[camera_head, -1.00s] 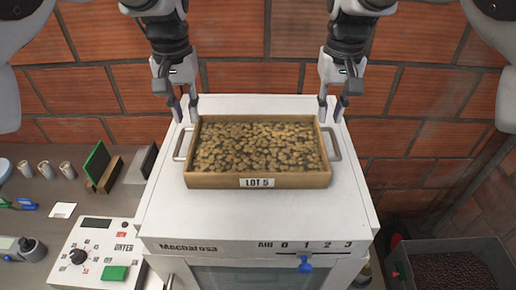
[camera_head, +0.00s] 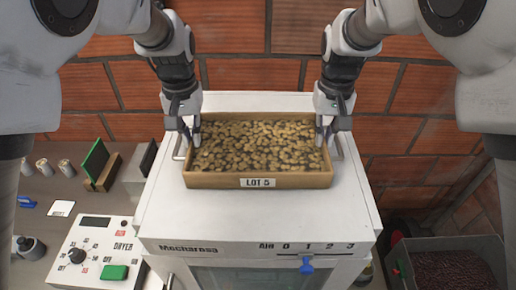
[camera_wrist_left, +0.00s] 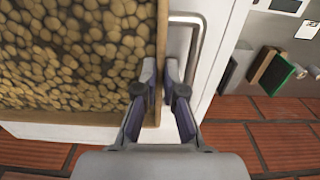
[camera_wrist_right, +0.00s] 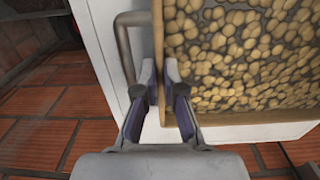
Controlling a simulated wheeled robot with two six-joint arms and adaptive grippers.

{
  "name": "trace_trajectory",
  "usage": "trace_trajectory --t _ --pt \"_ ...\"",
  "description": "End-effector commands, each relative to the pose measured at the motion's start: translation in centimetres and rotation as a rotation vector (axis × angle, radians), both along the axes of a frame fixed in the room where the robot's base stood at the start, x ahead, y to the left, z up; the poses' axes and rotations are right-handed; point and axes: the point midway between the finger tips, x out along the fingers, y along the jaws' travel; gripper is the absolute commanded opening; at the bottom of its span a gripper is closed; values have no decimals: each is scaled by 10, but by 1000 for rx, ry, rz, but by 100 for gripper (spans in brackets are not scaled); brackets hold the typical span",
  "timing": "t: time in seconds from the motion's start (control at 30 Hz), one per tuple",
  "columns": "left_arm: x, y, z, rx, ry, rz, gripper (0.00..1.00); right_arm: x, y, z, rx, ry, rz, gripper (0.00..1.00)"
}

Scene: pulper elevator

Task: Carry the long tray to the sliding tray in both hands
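The long tray (camera_head: 205,181) is a shallow wooden tray marked LOT 5, full of pale beans, lying flat on the white machine's top. A metal handle loop stands out at each end; the left wrist view shows one handle (camera_wrist_left: 196,50) and the right wrist view the other (camera_wrist_right: 122,42). My left gripper (camera_head: 190,138) is at the tray's left end, its fingers shut on the side wall, one inside and one between wall and handle. My right gripper (camera_head: 326,138) is shut on the right side wall in the same way. I cannot pick out the sliding tray.
The white machine (camera_head: 255,222) has a 0 to 3 scale with a blue lever (camera_head: 306,264) in front. A dryer control box (camera_head: 92,254) and small items stand on the left counter. A crate of dark beans (camera_head: 450,246) is at the lower right. A brick wall closes the back.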

Motion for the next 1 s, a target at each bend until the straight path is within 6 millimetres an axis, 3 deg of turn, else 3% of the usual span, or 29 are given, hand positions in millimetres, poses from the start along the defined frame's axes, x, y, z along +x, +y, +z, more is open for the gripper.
trace_trajectory --t 0.33,0.73,1.0 --pt "0 0 3 -1 -2 0 0 0 0 3 0 -2 0 0" --pt "0 0 48 0 -2 0 0 0 0 48 0 -1 0 0" --pt "0 0 51 0 -1 0 0 0 0 51 0 -1 0 0"
